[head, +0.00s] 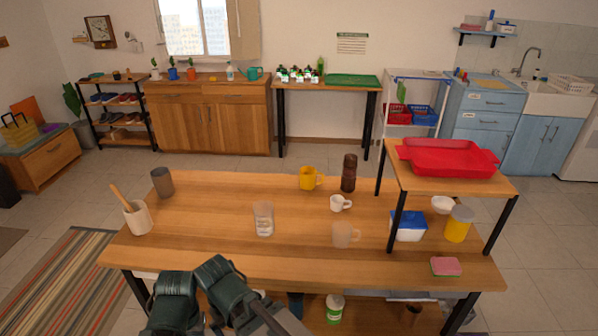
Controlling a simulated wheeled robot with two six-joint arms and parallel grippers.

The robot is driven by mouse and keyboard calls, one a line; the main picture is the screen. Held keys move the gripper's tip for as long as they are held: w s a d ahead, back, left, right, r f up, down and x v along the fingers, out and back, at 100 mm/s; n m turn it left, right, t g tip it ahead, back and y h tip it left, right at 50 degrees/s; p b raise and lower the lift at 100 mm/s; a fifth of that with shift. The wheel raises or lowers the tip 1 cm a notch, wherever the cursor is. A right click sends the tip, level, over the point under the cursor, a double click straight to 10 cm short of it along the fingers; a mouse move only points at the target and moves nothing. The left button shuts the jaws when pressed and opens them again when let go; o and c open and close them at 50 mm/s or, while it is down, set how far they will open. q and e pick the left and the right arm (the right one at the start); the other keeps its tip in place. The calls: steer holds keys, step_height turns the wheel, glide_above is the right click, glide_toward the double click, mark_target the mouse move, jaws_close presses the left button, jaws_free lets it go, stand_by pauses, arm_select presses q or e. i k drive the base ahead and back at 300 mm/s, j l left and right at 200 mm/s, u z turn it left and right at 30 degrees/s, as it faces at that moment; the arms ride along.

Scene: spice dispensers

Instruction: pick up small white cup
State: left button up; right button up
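The small white cup (340,203) stands upright on the wooden table, right of the middle, with its handle pointing right. A yellow mug (307,178) stands behind it to the left, and a dark brown bottle (348,173) stands behind it. A translucent mug (342,235) stands in front of it. Nothing touches the white cup. Dark green and grey links of my own arm show at the bottom, in front of the table's near edge. I make out no fingertips of either gripper.
The table (210,205) also holds a labelled clear glass (263,218), a grey cup (162,181) and a utensil holder (138,218). At right, a raised shelf (506,188) carries a red tray (447,158). Under and before it are a yellow-lidded container (458,224) and a sponge (446,266).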

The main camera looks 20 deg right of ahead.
mark_target(341, 204)
steer(key=z, duration=1.15)
